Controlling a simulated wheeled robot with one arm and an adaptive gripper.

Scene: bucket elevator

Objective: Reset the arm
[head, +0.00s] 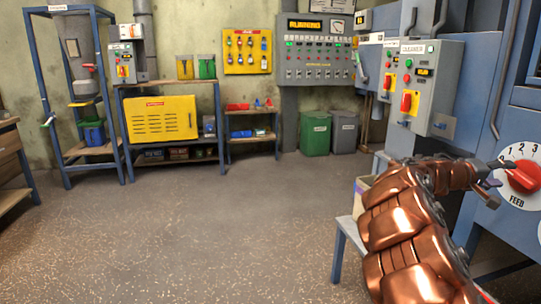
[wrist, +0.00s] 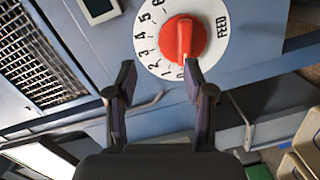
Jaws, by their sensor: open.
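My gripper (wrist: 158,80) is open in the wrist view, with its two dark fingers apart and nothing between them. Just beyond the fingertips is a red knob (wrist: 184,40) on a white numbered dial (wrist: 150,45) marked FEED, set on a blue machine panel. A gap seems to show between the fingers and the knob, but I cannot tell its depth. In the head view my copper-coloured arm reaches from the lower right toward this knob (head: 523,177), and my gripper (head: 497,176) is at the dial's left edge.
A grey control box (head: 425,85) with a red switch is on the machine above my arm. A low bench (head: 345,228) stands left of my arm. Green (head: 315,133) and grey (head: 344,133) bins stand at the back wall. The floor at centre and left is clear.

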